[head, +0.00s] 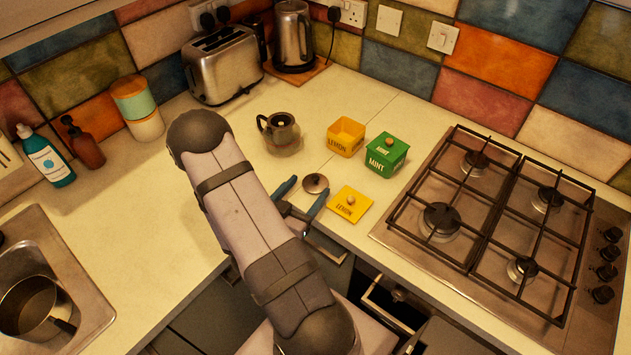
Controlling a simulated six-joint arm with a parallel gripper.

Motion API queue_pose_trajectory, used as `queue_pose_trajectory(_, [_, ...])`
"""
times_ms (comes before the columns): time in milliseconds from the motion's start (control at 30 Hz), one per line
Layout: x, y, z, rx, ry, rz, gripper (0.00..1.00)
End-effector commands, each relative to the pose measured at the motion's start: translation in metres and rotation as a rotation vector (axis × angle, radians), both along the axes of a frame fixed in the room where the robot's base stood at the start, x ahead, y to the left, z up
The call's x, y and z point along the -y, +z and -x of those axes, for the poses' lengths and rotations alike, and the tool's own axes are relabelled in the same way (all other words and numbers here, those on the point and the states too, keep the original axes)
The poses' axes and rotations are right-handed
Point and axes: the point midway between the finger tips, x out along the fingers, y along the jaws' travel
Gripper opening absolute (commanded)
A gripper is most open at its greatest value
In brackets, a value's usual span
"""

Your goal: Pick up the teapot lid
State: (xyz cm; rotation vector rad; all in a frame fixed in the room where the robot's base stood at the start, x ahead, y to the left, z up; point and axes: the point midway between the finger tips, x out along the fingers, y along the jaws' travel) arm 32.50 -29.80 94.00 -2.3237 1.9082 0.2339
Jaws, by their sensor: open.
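The teapot lid (315,181), a small round metallic disc with a knob, lies flat on the pale worktop. My gripper (301,192) is open and empty, its two blue-tipped fingers spread just on the near side of the lid. The right fingertip is close to the lid's lower edge; I cannot tell whether it touches. The small dark teapot (280,134) stands upright behind the lid, with its handle to the left. My arm hides part of the worktop to the left.
A yellow lemon-tin lid (350,205) lies close right of my gripper. The open yellow lemon tin (345,138) and closed green mint tin (386,155) stand behind. The gas hob (500,220) is at right, the sink (85,290) at left. The worktop's front edge is near.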

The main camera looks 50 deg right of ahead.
Motion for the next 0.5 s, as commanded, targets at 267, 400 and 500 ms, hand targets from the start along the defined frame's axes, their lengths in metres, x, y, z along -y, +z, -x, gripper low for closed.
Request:
queue_pose_trajectory(267, [0.023,-0.002,-0.001,0.000,-0.005,-0.002,0.66])
queue_pose_trajectory(400, [0.039,-0.006,-0.004,0.001,-0.004,-0.001,0.66])
queue_pose_trajectory(500, [0.046,-0.008,-0.006,0.000,-0.002,-0.001,0.66])
